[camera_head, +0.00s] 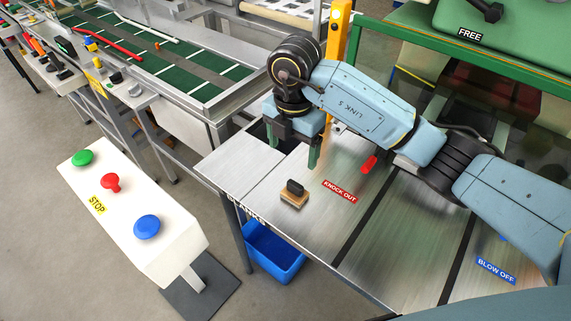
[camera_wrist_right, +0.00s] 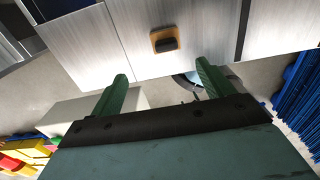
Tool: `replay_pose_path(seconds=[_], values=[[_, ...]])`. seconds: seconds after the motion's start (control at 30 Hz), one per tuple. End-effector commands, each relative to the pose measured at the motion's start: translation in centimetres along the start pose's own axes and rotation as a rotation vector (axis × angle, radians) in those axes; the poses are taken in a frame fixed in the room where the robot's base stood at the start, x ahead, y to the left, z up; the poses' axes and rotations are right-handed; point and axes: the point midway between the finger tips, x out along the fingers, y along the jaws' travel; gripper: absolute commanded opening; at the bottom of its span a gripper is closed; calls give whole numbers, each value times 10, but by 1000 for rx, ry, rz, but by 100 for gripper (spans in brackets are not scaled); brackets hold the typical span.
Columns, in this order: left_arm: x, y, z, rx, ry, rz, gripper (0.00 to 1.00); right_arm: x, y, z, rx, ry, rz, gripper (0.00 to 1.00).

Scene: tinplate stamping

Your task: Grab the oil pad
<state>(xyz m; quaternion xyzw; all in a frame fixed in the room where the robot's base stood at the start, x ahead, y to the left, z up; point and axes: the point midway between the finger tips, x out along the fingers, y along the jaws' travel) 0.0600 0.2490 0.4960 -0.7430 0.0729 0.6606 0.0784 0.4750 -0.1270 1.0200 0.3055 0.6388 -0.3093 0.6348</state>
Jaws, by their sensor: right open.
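The oil pad (camera_head: 293,195), a small wooden block with a black grip on top, sits on the metal table left of the red KNOCK OUT label. It also shows in the right wrist view (camera_wrist_right: 164,40), ahead of the fingertips and roughly centred between them. My right gripper (camera_head: 291,154) is open and empty, with green fingers, above the table and beyond the pad in the head view. The fingers are apart from the pad. In the right wrist view, both fingers (camera_wrist_right: 162,70) are spread wide. My left gripper is not in view.
A red object (camera_head: 369,164) lies on the table right of the pad. A blue bin (camera_head: 272,252) stands below the table's front edge. A white button box (camera_head: 150,240) stands at the left. A yellow post (camera_head: 338,35) rises behind my right wrist.

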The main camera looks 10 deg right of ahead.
Motion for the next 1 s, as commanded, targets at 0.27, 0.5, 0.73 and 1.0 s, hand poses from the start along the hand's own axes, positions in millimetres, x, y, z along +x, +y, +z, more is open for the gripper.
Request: replay_pose_path(seconds=[0.27, 0.5, 0.73, 1.0], values=[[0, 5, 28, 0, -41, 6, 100, 47, -1, -1, 0, 5, -4, 80], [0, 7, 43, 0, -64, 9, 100, 78, -1, -1, -2, 4, -1, 80], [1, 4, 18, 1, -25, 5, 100, 100, -5, 0, -2, 5, -4, 80], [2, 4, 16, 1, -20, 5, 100, 132, -6, 2, -2, 4, -1, 80]])
